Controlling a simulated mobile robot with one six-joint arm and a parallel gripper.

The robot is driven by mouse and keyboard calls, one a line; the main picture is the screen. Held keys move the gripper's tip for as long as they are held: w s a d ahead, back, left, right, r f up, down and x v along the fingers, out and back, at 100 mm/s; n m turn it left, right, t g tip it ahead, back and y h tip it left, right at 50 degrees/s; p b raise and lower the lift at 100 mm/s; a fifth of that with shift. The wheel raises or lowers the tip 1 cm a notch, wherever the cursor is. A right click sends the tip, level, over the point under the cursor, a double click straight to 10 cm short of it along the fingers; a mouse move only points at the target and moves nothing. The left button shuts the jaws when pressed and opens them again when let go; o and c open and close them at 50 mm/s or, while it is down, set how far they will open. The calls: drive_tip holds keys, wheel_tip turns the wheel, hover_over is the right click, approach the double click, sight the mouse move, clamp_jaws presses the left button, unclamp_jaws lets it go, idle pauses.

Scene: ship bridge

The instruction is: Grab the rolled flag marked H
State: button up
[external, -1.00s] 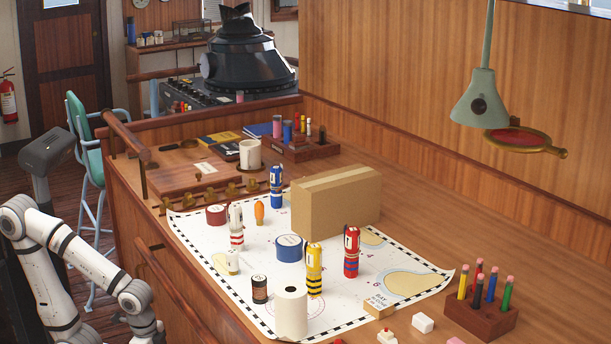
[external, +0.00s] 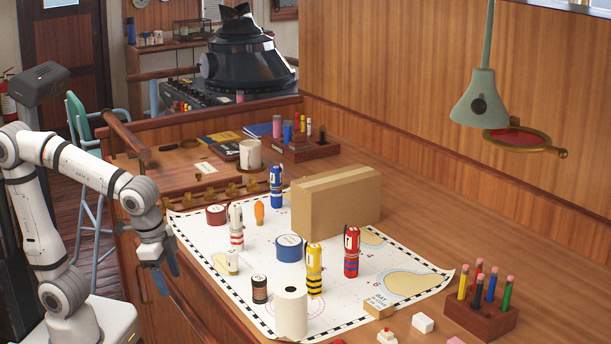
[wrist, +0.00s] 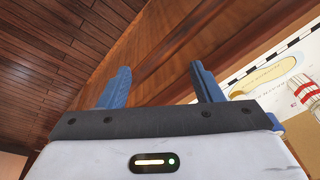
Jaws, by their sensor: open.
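Several rolled flags stand upright on the white chart (external: 205,262): a white one with red bands (external: 236,226), a blue one (external: 276,187), a yellow-and-black one (external: 314,268) and a red-and-blue one (external: 351,252). Their markings are too small to read, so I cannot tell which bears the H. The white-and-red roll also shows at the right edge of the wrist view (wrist: 303,90). My gripper (external: 161,272) is open and empty, fingers pointing down, left of the chart beside the table's front edge. In the wrist view the gripper (wrist: 163,86) has nothing between its blue fingers.
A blue tape roll (external: 289,248), a dark red roll (external: 216,215), an orange object (external: 259,213) and a white cylinder (external: 291,312) share the chart. A wooden rail (external: 185,295) runs along the table's front. A lamp (external: 480,98) hangs at right.

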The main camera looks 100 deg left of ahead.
wheel_tip(320, 180, up, 7)
drive_tip(key=w+a+p, duration=0.2)
drive_tip(key=p, duration=0.2)
wheel_tip(320, 180, up, 4)
drive_tip(key=n+g+p, duration=0.2)
drive_tip(key=n+p, duration=0.1)
drive_tip(key=p, duration=0.5)
hover_over(236, 221)
drive_tip(key=a, duration=0.1)
drive_tip(key=shift+s+a+f+h, duration=0.15)
drive_tip(key=shift+s+a+h, duration=0.05)
drive_tip(key=shift+s+h, duration=0.2)
drive_tip(key=shift+a+f+p, duration=0.2)
drive_tip(key=shift+f+p, duration=0.1)
drive_tip(key=shift+f, duration=0.3)
wheel_tip(236, 221, down, 7)
drive_tip(key=shift+f+p, duration=0.15)
drive_tip(key=shift+p, duration=0.35)
drive_tip(key=c, duration=1.1)
